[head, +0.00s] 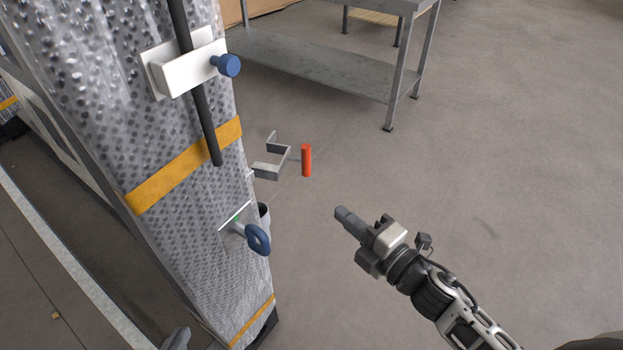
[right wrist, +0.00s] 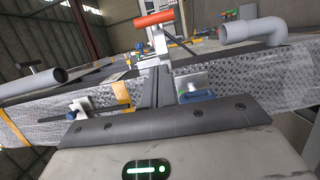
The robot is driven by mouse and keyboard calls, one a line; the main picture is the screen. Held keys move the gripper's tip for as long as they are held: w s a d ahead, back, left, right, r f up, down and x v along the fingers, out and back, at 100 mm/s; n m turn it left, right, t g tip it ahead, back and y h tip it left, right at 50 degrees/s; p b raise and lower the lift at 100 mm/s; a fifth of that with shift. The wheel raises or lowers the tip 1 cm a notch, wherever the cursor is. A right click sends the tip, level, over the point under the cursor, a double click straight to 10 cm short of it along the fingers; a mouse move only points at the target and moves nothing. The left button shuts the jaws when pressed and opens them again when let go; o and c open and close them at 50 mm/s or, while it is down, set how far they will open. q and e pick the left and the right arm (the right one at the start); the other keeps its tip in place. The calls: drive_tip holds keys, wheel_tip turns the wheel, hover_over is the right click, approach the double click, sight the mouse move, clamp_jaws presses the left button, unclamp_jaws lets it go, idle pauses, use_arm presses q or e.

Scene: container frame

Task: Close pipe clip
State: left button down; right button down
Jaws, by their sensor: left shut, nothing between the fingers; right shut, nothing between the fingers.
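A grey U-shaped clip (head: 284,160) with an upright red handle (head: 306,160) juts out past the right edge of the tall perforated frame (head: 190,175) in the head view. No pipe shows inside it. The red handle also shows at the top of the right wrist view (right wrist: 154,19). My right gripper (head: 342,212) is shut and empty, below and right of the handle, apart from it. Its dark fingers also show in the right wrist view (right wrist: 155,86). Only the tip of my left gripper (head: 178,338) shows at the bottom left; it is shut and empty.
A white bracket (head: 185,72) with a blue knob (head: 229,65) sits on the frame across a black rod (head: 206,115). A grey metal bench (head: 320,65) stands behind. The floor to the right is clear.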

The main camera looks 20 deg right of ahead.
approach(297, 161)
drive_tip(key=a, duration=0.3)
drive_tip(key=w, duration=0.2)
drive_tip(key=w+d, duration=0.1)
drive_tip(key=w, duration=0.1)
drive_tip(key=shift+w+d, duration=0.1)
drive_tip(key=shift+w, duration=0.1)
drive_tip(key=shift+d+f, duration=0.1)
